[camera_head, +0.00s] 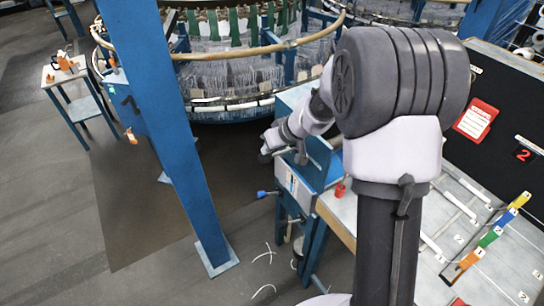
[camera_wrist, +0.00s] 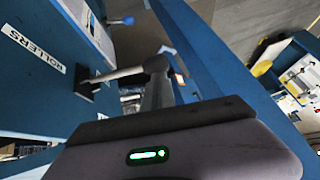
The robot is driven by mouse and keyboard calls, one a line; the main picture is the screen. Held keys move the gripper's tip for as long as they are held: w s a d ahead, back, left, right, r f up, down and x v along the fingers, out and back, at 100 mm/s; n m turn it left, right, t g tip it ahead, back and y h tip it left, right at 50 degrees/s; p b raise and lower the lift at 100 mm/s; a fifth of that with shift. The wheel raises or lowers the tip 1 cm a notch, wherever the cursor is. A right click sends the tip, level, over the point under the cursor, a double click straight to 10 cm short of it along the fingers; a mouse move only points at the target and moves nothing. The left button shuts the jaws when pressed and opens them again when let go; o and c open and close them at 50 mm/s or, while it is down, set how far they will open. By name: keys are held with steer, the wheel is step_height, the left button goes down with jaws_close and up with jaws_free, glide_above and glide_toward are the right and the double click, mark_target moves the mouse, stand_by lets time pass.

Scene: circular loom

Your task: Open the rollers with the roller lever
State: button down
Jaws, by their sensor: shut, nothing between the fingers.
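In the wrist view, a blue machine panel (camera_wrist: 40,85) carries a white "ROLLERS" label (camera_wrist: 33,48). The roller lever (camera_wrist: 115,74) is a grey rod coming out of a dark slot beside that label. My gripper (camera_wrist: 158,66) is shut, with its grey fingers at the outer end of the rod. I cannot tell whether they touch it. In the head view, my gripper (camera_head: 268,151) is beside the upper part of the blue machine box (camera_head: 318,160). The lever is not clearly visible there.
A blue-tipped handle (camera_head: 264,194) sticks out lower on the box. A blue post (camera_head: 165,110) stands to the left. The circular loom (camera_head: 235,90) is behind. A workbench (camera_head: 490,270) with coloured blocks is at the right. Open floor lies at the lower left.

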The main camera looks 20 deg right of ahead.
steer(key=f+b, duration=0.1)
steer(key=a+f+h+b, duration=0.1)
steer(key=shift+s+f+n+t+b, duration=0.2)
steer(key=shift+f+n+t+b, duration=0.1)
steer(key=shift+f, duration=0.1)
step_height(320, 180, down, 6)
steer(key=h+b, duration=0.1)
steer(key=b, duration=0.9)
steer(key=shift+a+f+b, duration=0.25)
steer(key=shift+a+b, duration=0.05)
steer(key=shift+b, duration=0.05)
steer(key=shift+s+f, duration=0.25)
steer(key=shift+s, duration=0.05)
steer(key=s+a+r+p, duration=0.4)
steer(key=s+r+p, duration=0.2)
steer(key=r, duration=0.5)
steer(key=shift+a+r, duration=0.2)
